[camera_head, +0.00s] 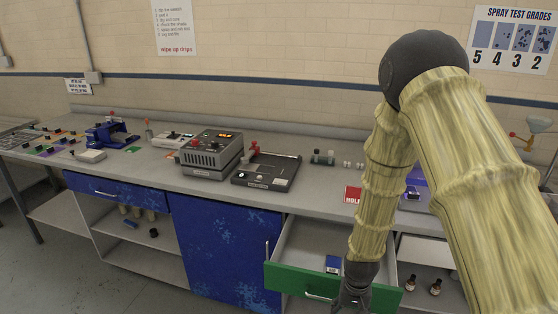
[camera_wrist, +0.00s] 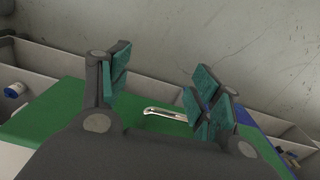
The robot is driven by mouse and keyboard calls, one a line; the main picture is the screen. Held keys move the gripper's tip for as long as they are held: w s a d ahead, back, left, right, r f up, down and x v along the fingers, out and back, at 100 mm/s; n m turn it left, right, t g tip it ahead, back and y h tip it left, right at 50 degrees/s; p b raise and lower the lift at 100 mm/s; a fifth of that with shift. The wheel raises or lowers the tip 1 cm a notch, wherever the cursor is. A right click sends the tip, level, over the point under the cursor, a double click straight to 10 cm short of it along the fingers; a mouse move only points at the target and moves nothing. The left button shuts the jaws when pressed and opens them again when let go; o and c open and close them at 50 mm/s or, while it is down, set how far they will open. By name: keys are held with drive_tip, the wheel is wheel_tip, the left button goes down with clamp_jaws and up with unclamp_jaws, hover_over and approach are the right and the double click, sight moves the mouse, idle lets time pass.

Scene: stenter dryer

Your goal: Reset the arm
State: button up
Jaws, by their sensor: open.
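My arm, in a yellow-green ribbed sleeve, reaches down the right side of the head view. My gripper (camera_head: 354,298) is at the front of an open drawer, near the right part of its green front (camera_head: 290,279). In the wrist view my gripper (camera_wrist: 158,88) has its teal-padded fingers spread, with nothing held between them. The drawer's metal handle (camera_wrist: 166,114) shows beyond the fingers on the green front (camera_wrist: 55,110). Whether a finger touches the drawer cannot be told. The fingertips are hard to see in the head view.
Small bottles (camera_head: 435,286) stand on a shelf at the right. Floor at the lower left is clear.

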drive_tip(key=s+f, duration=0.4)
drive_tip(key=s, duration=0.6)
drive_tip(key=s+d+f+n, duration=0.1)
drive_tip(key=s+f, duration=0.4)
drive_tip(key=s, duration=0.5)
drive_tip(key=s+d+f+n, duration=0.1)
drive_tip(key=s+f, duration=0.3)
drive_tip(key=s, duration=0.6)
drive_tip(key=shift+s+f, duration=0.15)
drive_tip(key=shift+d, duration=0.1)
